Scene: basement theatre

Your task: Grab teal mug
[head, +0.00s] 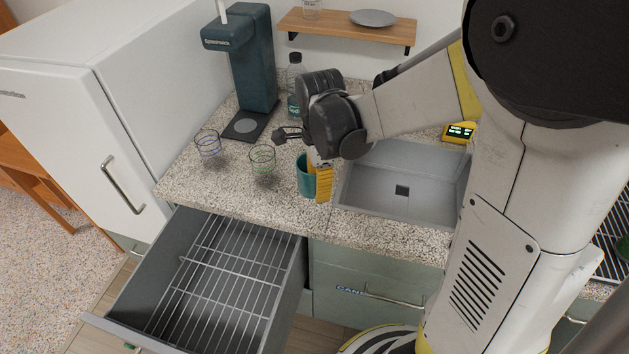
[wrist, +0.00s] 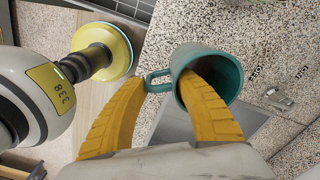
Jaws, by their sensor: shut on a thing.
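The teal mug (head: 304,180) is at the front of the speckled counter, just left of the sink, partly hidden by my yellow gripper fingers (head: 322,182). In the wrist view the mug (wrist: 222,64) shows its open mouth and its handle on the left. In that view my gripper (wrist: 163,84) has one finger inside the mug and the other outside, beside the handle, with the wall and handle side between them. It is shut on the mug. I cannot tell whether the mug's base touches the counter.
Two wire-like glasses (head: 262,159) (head: 208,144) stand left of the mug. A dark teal drink machine (head: 250,70) and a bottle (head: 295,80) are behind. The sink (head: 400,180) is to the right. An open drawer with a wire rack (head: 215,285) juts out below.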

